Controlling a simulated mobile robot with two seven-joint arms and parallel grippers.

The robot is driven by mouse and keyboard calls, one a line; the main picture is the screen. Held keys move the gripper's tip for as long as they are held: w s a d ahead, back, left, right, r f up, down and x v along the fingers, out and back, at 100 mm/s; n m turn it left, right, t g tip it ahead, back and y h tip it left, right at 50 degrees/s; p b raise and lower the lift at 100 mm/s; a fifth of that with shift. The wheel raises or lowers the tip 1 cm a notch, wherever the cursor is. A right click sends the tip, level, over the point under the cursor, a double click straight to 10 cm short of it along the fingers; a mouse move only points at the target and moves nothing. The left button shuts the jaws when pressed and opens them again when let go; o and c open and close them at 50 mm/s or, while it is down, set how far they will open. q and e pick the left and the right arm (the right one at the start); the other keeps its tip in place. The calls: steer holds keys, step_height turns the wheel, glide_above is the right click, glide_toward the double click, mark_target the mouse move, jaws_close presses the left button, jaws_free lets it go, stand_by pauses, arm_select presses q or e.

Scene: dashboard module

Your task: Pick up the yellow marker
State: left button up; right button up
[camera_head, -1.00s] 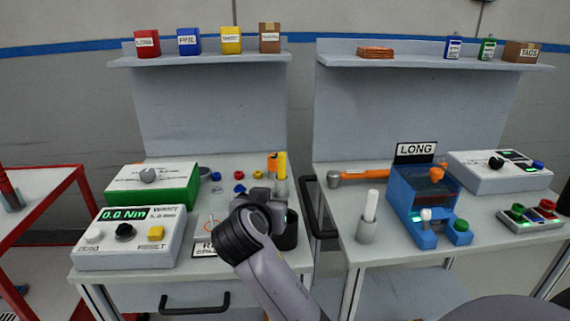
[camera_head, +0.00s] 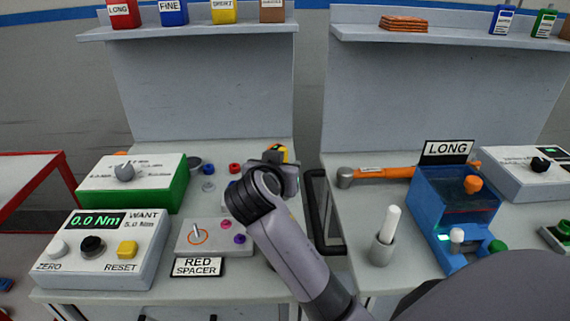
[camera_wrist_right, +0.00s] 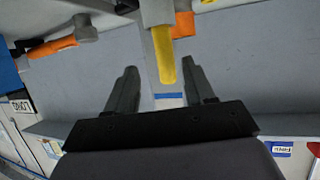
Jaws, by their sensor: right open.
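The yellow marker (camera_wrist_right: 167,66) shows in the right wrist view between the tips of my right gripper (camera_wrist_right: 158,68), which is open, with a gap on both sides of the marker. An orange piece (camera_wrist_right: 181,22) is close beside the marker. In the head view my right gripper (camera_head: 281,172) is at the back right of the left bench and hides most of the marker. Only a small patch of yellow (camera_head: 281,152) shows past it. The marker's holder is hidden there. My left gripper is not in view.
A red spacer fixture (camera_head: 203,238) and a torque display box (camera_head: 100,246) stand on the left bench. A white marker (camera_head: 391,222) in a cup, a blue fixture (camera_head: 426,205) and an orange-handled tool (camera_head: 383,172) are on the right bench. A gap separates the benches.

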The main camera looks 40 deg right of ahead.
steer(key=shift+w+p+x, duration=0.25)
steer(key=shift+p+x, duration=0.2)
steer(key=shift+x, duration=3.1)
steer(key=shift+a+r, duration=0.15)
steer(key=shift+a, duration=0.05)
jaws_close()
